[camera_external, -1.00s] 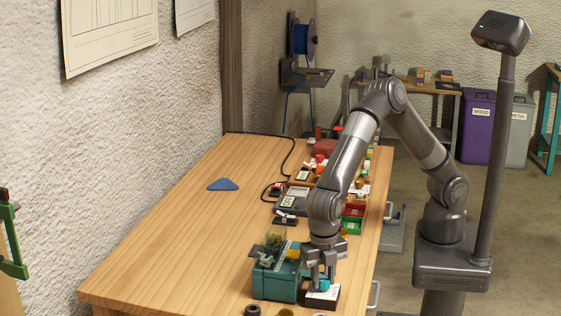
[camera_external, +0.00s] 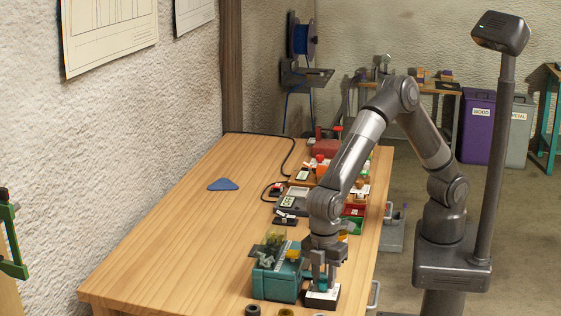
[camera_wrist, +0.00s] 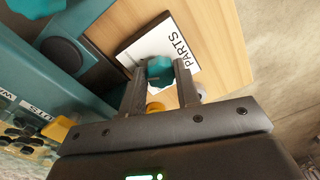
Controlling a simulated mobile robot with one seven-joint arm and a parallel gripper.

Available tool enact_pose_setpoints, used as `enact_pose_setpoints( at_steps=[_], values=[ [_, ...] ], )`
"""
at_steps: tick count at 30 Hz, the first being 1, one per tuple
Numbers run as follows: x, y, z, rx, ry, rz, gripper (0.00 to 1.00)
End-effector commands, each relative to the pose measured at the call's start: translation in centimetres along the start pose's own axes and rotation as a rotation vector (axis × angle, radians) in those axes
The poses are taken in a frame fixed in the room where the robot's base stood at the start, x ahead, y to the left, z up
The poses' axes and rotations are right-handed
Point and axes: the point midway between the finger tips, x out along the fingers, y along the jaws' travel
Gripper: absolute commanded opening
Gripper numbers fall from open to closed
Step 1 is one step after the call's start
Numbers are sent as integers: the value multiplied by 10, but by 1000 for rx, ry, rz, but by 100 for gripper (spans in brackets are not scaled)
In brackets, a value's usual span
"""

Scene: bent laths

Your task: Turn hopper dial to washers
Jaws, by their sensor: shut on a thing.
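The teal hopper (camera_external: 275,284) stands at the near end of the bench, with cloudy bins of small parts on top. In the wrist view its body (camera_wrist: 35,72) is at the left, with labels partly readable as "UTS" and "W". My gripper (camera_external: 323,284) is low at the hopper's right side. In the wrist view my gripper (camera_wrist: 160,78) is shut on a teal knob (camera_wrist: 159,68), which looks like the dial. The knob's pointer direction and its mount are hidden.
A black tray with a white "PARTS" label (camera_wrist: 165,48) lies just beyond the fingers; the tray (camera_external: 322,298) also shows below my gripper. A dark ring (camera_external: 252,310) lies near the front edge.

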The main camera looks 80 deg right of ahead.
Motion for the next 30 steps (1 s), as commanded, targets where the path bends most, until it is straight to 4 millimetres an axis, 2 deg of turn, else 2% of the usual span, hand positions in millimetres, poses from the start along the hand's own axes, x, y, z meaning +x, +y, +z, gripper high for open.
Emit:
enact_pose_setpoints(
  at_steps=[6,15,30],
  values=[
    [0,0,0,172,8,1,7],
    [0,0,0,328,12,0,7],
    [0,-1,0,385,14,0,7]
  ],
)
